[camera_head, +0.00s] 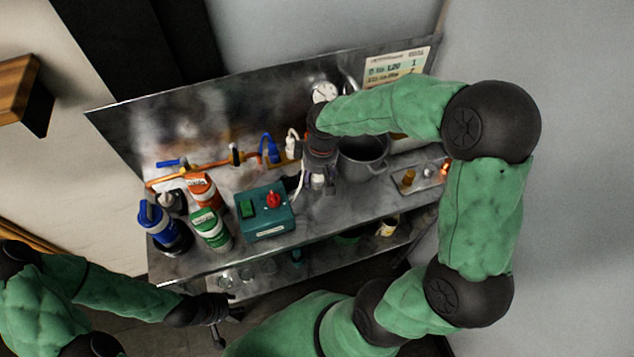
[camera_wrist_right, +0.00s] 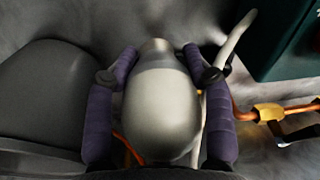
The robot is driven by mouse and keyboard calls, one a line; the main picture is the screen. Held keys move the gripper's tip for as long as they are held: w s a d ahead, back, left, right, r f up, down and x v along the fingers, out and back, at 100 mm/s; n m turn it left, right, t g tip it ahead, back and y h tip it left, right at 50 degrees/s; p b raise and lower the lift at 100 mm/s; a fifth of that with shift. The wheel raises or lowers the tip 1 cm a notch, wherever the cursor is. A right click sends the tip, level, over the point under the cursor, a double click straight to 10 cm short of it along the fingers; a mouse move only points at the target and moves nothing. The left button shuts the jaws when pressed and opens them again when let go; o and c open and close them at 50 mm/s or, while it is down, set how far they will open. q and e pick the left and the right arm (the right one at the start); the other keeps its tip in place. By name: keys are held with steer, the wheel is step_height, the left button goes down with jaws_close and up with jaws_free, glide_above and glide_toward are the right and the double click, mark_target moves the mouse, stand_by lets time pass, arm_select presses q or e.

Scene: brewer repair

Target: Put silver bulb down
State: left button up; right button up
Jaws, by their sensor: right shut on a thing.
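The silver bulb (camera_wrist_right: 160,105) is a rounded, pale metallic body with a narrower neck. In the right wrist view it sits between the two purple-padded fingers of my right gripper (camera_wrist_right: 160,58), which is shut on it. In the head view my right gripper (camera_head: 318,182) is over the steel bench, between the teal control box and the dark pot; the bulb is mostly hidden there. I cannot tell whether the bulb touches the bench. My left gripper (camera_head: 220,315) is low in front of the bench, away from the objects, and its opening is unclear.
The teal box (camera_head: 265,218) with a green switch and red knob is left of my right gripper. The dark pot (camera_head: 364,158) is close on its right. A small tray (camera_head: 425,180) lies further right. Blue, green and orange bottles crowd the left, with copper pipe (camera_head: 205,163) behind.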

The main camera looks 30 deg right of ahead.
mark_target(317, 182)
steer(key=shift+w+d+f+b, duration=0.1)
steer(key=shift+f+b, duration=0.3)
steer(key=shift+f, duration=1.25)
steer(key=shift+f, duration=0.15)
steer(key=o, duration=1.3)
steer(key=shift+c, duration=0.2)
steer(key=shift+r, duration=0.2)
steer(key=r+p, duration=0.1)
steer(key=r, duration=0.3)
steer(key=r+p, duration=0.1)
steer(key=r, duration=0.3)
steer(key=s+r+p, duration=0.1)
steer(key=r, duration=0.3)
steer(key=shift+d, duration=0.25)
